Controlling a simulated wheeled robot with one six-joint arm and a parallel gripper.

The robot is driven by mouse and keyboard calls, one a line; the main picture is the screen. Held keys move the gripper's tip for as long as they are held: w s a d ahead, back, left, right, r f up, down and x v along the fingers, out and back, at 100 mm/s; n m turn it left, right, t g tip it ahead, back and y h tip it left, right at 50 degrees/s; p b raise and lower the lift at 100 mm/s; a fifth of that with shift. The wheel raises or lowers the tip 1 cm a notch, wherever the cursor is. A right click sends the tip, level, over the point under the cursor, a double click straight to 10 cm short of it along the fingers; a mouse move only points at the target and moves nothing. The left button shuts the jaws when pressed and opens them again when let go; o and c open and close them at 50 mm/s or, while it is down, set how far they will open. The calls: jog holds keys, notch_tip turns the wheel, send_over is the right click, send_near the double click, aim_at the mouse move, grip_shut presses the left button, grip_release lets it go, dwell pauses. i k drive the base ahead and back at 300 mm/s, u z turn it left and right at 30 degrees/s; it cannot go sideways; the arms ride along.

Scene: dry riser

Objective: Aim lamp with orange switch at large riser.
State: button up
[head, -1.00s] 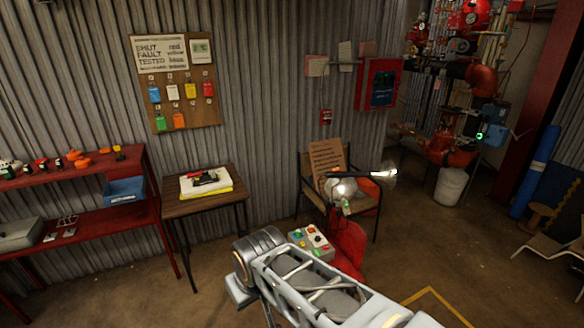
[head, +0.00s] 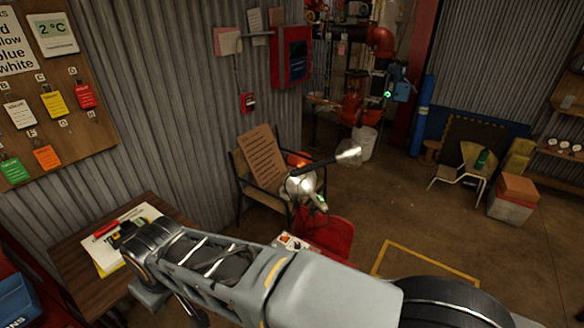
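A lamp (head: 302,184) with a round silvery head stands in front of a chair. A dark bar reaches right from it to a second bright silvery head (head: 348,153), apparently another lamp. I cannot make out an orange switch on either. Red riser pipes (head: 381,41) stand in the back corner; a lower red pipe part (head: 352,106) shows there too, and I cannot tell which riser is the large one. My arm crosses the bottom of the head view, its bend over the wooden table's right side. My gripper does not show clearly.
A chair (head: 240,186) holds a brown cardboard sign (head: 262,160). A red seat-like object (head: 327,236) and a partly hidden button box (head: 292,243) are beside my arm. A wooden table (head: 75,262) stands left. A white bucket (head: 364,143) is by the pipes. Floor at centre right is open.

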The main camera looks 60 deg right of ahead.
aim_at(348, 155)
jog(key=z, duration=0.8)
jog(key=i, duration=0.9)
jog(key=z, duration=1.1)
jog(key=i, duration=0.3)
jog(key=z, duration=0.3)
